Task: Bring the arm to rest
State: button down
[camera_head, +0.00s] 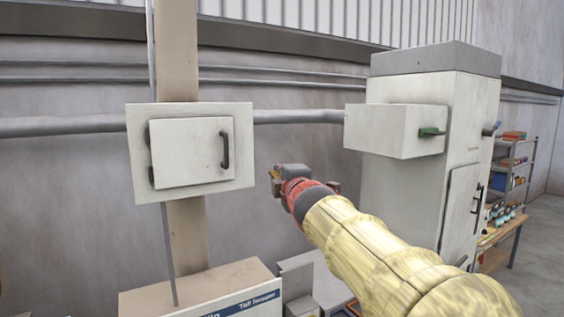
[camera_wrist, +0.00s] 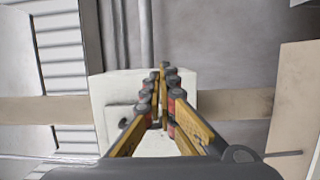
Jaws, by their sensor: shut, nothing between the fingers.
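My gripper (camera_head: 275,174) is at the end of my yellow-sleeved arm, which reaches up from the lower right in the head view. It is in mid-air, to the right of a white wall box with a small closed door (camera_head: 194,151). In the wrist view the fingers of my gripper (camera_wrist: 162,72) come together at their tips, with nothing between them. Behind them the white box (camera_wrist: 108,88) fills the middle, and its dark handle is partly hidden by the fingers.
A tall grey-white cabinet (camera_head: 471,127) with a green-handled side box (camera_head: 395,131) stands to the right. A shelf rack (camera_head: 515,165) and a wooden bench (camera_head: 497,243) are at far right. A beige-topped unit (camera_head: 200,287) stands below the white box. Pipes run along the wall.

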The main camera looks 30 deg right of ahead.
jog(key=shift+s+d, duration=0.2)
jog(key=shift+s, duration=0.05)
jog(key=shift+f, duration=0.1)
